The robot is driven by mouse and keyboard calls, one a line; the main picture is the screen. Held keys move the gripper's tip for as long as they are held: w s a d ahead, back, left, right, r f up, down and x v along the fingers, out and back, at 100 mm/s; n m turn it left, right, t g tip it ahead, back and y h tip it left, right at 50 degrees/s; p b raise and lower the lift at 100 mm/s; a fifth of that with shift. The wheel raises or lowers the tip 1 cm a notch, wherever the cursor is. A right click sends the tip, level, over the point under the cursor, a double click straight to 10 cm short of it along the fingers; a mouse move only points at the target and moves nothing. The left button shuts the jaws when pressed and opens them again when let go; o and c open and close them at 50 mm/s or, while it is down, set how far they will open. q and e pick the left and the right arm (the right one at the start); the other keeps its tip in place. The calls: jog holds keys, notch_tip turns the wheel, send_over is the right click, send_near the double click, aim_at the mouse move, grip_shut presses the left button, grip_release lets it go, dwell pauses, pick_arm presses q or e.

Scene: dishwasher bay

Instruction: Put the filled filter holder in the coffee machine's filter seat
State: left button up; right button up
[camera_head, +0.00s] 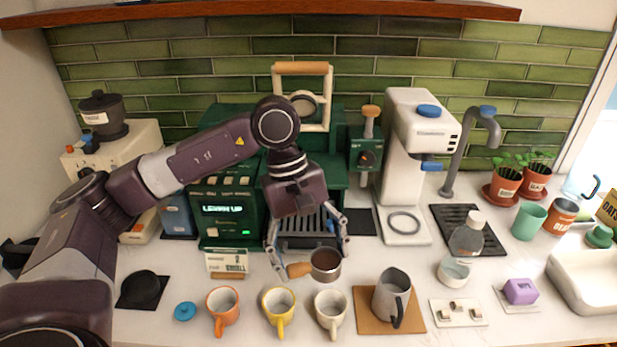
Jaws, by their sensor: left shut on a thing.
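My left gripper (310,250) reaches in from the left and is shut on the filter holder (326,262). The holder is a round metal basket filled with dark brown grounds, with a short wooden handle pointing left. It is held above the counter, in front of the green coffee machine (225,190). The machine has a wooden-handled lever frame at the top, a lit display reading "LEVER UP", and a dark drip tray low in front. Its filter seat is hidden behind my left arm and gripper. My right gripper is not in view.
Orange (222,308), yellow (278,308) and cream (330,310) mugs stand along the front. A grey pitcher (391,294) stands on a brown mat to their right. A white machine (420,125) stands to the right of the green one. A black mat (131,302) lies front left.

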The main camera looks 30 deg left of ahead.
pick_arm(q)
jog(key=w+a+r+n+t+y+p, duration=0.1)
jog(key=w+a+r+n+t, duration=0.15)
jog(key=r+n, duration=0.35)
jog(key=w+a+r+n+t, duration=0.1)
jog(key=w+a+r+n, duration=0.3)
jog(key=n, duration=0.3)
jog(key=shift+n+y, duration=0.4)
jog(key=shift+n, duration=0.2)
jog(key=w+a+p, duration=0.1)
jog(key=w+a, duration=0.1)
jog(key=w, duration=0.1)
jog(key=w+a+f+p, duration=0.1)
jog(key=w+a, duration=0.1)
jog(key=w, duration=0.2)
jog(key=w+a+p, duration=0.1)
jog(key=w+a, duration=0.2)
jog(key=shift+w+f, duration=0.15)
jog(key=shift+w, duration=0.2)
jog(key=shift+w+a+f, duration=0.15)
jog(key=shift+w+a, duration=0.05)
jog(key=shift+f+b, duration=0.3)
jog(key=shift+f, duration=0.45)
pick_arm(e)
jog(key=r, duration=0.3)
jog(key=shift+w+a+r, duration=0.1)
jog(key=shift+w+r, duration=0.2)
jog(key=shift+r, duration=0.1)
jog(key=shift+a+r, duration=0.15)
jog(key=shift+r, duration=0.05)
